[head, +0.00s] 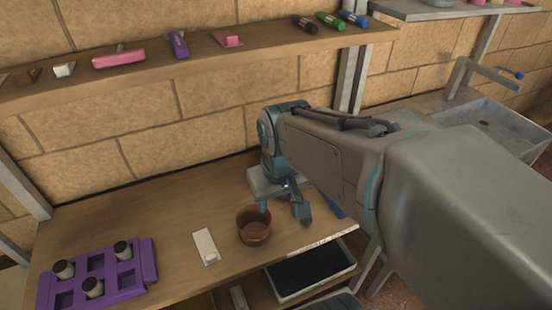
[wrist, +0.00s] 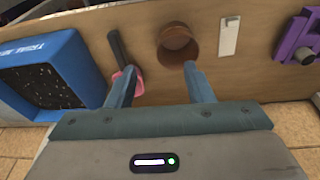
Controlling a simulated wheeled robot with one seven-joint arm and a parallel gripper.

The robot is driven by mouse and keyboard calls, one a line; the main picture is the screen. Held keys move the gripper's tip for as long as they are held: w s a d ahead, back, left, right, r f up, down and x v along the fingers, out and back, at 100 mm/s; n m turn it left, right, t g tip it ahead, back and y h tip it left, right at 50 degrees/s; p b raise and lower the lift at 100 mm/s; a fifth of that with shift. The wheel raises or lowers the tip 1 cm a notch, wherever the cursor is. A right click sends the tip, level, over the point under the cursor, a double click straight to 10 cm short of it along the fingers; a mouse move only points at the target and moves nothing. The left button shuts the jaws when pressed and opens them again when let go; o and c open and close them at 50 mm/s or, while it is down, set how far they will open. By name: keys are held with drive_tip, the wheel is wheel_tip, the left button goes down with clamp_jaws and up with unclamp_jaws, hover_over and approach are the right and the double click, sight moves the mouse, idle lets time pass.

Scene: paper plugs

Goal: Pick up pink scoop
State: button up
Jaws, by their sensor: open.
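The pink scoop (wrist: 118,48) lies on the wooden bench in the wrist view, left of the brown pot. It has a dark handle pointing away and a pink end, which is partly covered by my left finger. I cannot make the scoop out in the head view, where my arm and gripper block that area. My gripper (wrist: 160,67) is open with nothing between its fingers, and the scoop is beside the left finger rather than between the two. In the head view my gripper (head: 285,208) is low over the bench, just right of the pot.
The brown pot (wrist: 178,45) stands close to the right finger. A white label-like piece (head: 205,246) and a purple rack (head: 147,262) with dark-topped vials are left of it in the head view. A blue tray (wrist: 88,75) of dark soil lies left of the scoop. A shelf (head: 200,70) runs above.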

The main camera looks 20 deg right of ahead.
drive_tip(key=w+d+f+g+b, duration=0.25)
drive_tip(key=w+d+f, duration=0.45)
drive_tip(key=w+d, duration=0.4)
wheel_tip(320, 180, down, 8)
drive_tip(key=shift+s+f+b, duration=0.15)
drive_tip(key=shift+f+b, duration=0.05)
drive_tip(key=shift+b, duration=0.15)
wheel_tip(320, 180, down, 5)
drive_tip(key=shift+a+f, duration=0.1)
clamp_jaws()
